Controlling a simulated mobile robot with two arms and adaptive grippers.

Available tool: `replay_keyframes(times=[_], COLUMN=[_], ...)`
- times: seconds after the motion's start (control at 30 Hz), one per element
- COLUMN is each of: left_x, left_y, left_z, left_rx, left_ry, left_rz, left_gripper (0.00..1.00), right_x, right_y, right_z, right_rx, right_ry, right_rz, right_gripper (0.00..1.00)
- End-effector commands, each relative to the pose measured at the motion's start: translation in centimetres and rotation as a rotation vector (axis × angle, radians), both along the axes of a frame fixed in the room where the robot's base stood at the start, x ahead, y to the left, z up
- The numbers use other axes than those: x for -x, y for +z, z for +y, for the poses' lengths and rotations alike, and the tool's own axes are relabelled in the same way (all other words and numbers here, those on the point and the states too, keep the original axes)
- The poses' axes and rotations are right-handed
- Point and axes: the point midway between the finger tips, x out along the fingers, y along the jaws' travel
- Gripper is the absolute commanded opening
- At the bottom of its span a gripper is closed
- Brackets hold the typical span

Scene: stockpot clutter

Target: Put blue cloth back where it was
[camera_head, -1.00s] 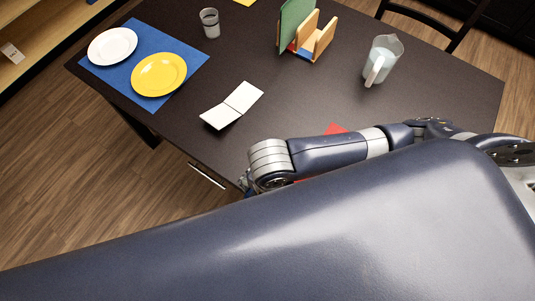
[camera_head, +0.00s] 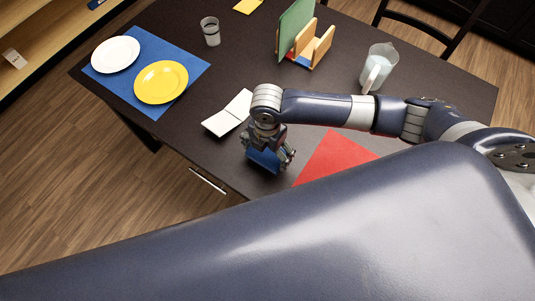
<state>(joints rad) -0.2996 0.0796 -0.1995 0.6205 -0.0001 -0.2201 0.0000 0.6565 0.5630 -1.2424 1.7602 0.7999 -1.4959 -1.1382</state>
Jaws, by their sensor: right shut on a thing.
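My right gripper (camera_head: 270,158) is over the near edge of the dark table, pointing down. It is shut on a small blue piece, which looks like the blue cloth (camera_head: 263,160); the fingers hide part of it. Whether the cloth touches the table top is hard to tell. My left gripper is not in view.
A red mat (camera_head: 336,158) lies right of the gripper on the table (camera_head: 225,75). A blue placemat (camera_head: 120,92) carries a white plate (camera_head: 115,54) and a yellow plate (camera_head: 161,82). A pitcher (camera_head: 379,67), glass (camera_head: 210,31) and wooden rack (camera_head: 307,48) stand farther back.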

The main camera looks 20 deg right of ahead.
Motion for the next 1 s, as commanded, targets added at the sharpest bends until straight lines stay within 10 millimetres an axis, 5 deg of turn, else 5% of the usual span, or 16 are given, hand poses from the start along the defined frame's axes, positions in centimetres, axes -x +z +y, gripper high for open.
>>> replay_keyframes(times=[0.23,0.63,0.67,0.7,1.0], left_x=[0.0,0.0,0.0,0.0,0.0], left_y=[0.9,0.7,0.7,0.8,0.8], left_z=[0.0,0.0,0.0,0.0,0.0], left_rx=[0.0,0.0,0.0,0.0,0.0], left_ry=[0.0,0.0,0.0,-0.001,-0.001], left_rz=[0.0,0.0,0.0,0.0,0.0], left_gripper=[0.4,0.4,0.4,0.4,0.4], right_x=[0.1,0.1,0.1,0.1,0.1], right_y=[-3.1,-3.8,-3.8,-3.7,-3.7], right_z=[0.0,0.0,0.0,0.0,0.0], right_rx=[0.002,0.002,0.002,0.002,0.002], right_ry=[0.0,0.0,0.0,0.0,0.0], right_rz=[0.0,0.0,-0.001,-0.001,-0.001], right_gripper=[0.65,0.65,0.95,1.0,1.0])
